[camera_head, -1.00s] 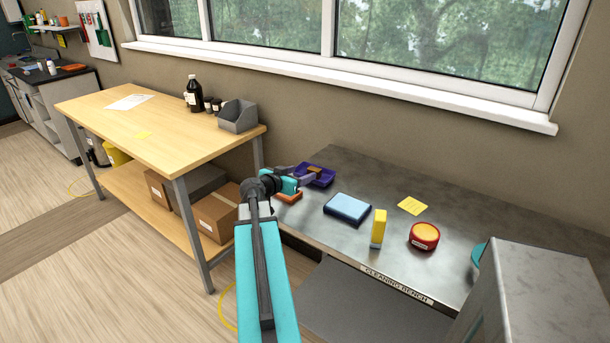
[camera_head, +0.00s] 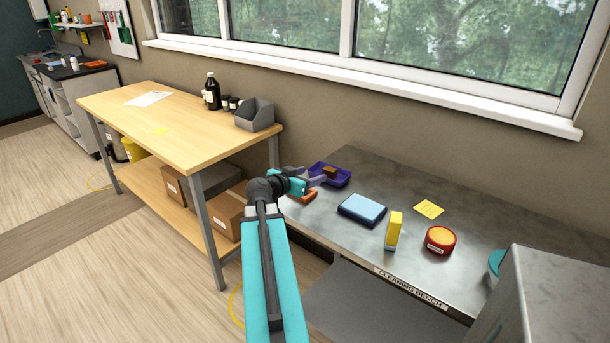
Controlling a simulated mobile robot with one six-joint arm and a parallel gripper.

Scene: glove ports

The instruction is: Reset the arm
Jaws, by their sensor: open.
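My arm, with a teal link, reaches up from the bottom of the head view. My gripper (camera_head: 317,180) is at the left end of the metal cleaning bench (camera_head: 365,238). Its purple-grey fingers point right, and it is open, with nothing seen between the fingers. It is beside the front-left side of a purple tray (camera_head: 343,181) that holds a brown block (camera_head: 330,172). I cannot tell whether the fingers touch the tray. An orange item (camera_head: 308,196) lies just below the gripper, partly hidden by it.
On the bench are a blue box (camera_head: 362,210), a yellow upright block (camera_head: 393,231), a red round tin (camera_head: 440,241) and a yellow note (camera_head: 429,209). A grey cabinet (camera_head: 560,295) stands at right. A wooden table (camera_head: 185,135) with bottles stands at left. Floor at left is clear.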

